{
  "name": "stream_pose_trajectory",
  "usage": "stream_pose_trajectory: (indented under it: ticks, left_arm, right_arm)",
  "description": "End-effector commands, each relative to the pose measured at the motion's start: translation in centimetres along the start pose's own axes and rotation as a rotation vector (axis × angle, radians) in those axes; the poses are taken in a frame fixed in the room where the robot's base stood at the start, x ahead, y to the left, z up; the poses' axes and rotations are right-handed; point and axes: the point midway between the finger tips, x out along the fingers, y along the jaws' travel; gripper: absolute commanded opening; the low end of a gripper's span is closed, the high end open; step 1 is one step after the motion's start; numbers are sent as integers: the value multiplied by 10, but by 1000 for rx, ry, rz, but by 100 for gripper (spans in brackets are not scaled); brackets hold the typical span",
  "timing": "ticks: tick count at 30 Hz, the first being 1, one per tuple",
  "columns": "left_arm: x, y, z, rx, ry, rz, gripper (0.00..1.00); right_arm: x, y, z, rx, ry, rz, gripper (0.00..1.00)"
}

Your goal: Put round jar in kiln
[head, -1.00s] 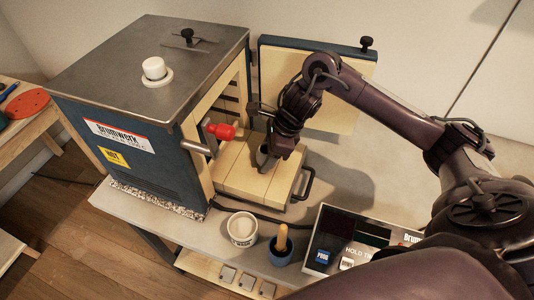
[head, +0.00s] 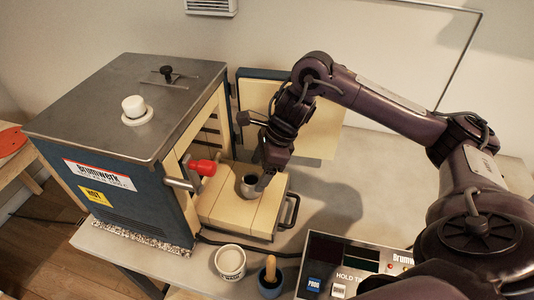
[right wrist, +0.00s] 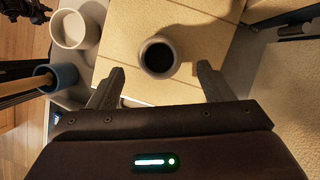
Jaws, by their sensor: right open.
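A small round grey jar (head: 249,187) with a dark open mouth stands upright on the cream slab (head: 222,209) in front of the kiln. It also shows in the right wrist view (right wrist: 158,57). The kiln (head: 120,180) is a blue box with a steel top, its door (head: 310,120) swung open. My right gripper (head: 264,184) is close beside the jar. In the right wrist view its two fingers (right wrist: 160,72) are spread and empty, with the jar just beyond and between their tips.
A white cup (head: 230,262) and a blue pot (head: 270,278) with a wooden handle stand near the table's front edge. A control panel (head: 345,262) lies to their right. A red-tipped handle (head: 203,168) juts from the kiln front. A dark bar handle (head: 291,210) edges the slab.

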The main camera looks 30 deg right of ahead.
Motion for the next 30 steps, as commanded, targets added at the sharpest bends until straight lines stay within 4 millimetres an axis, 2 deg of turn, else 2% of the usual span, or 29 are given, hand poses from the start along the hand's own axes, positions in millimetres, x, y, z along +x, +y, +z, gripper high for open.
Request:
stream_pose_trajectory:
  ticks: [1, 3, 9, 14, 30]
  left_arm:
    - [-3, 0, 0, 0, 0, 0, 36]
    - [-6, 0, -1, 0, 0, 0, 36]
    - [-12, 0, -1, 1, 0, 0, 36]
    - [-13, 0, -1, 1, 0, 0, 36]
    - [-12, 0, -1, 1, 0, 0, 36]
  right_arm:
    - [-14, -1, 0, -1, 1, -7, 73]
    - [-27, -1, 1, -1, 1, -5, 73]
    - [-50, 0, 1, 0, 0, -1, 73]
    - [-56, 0, 0, 1, 0, 1, 73]
    - [-56, 0, 0, 0, 0, 1, 73]
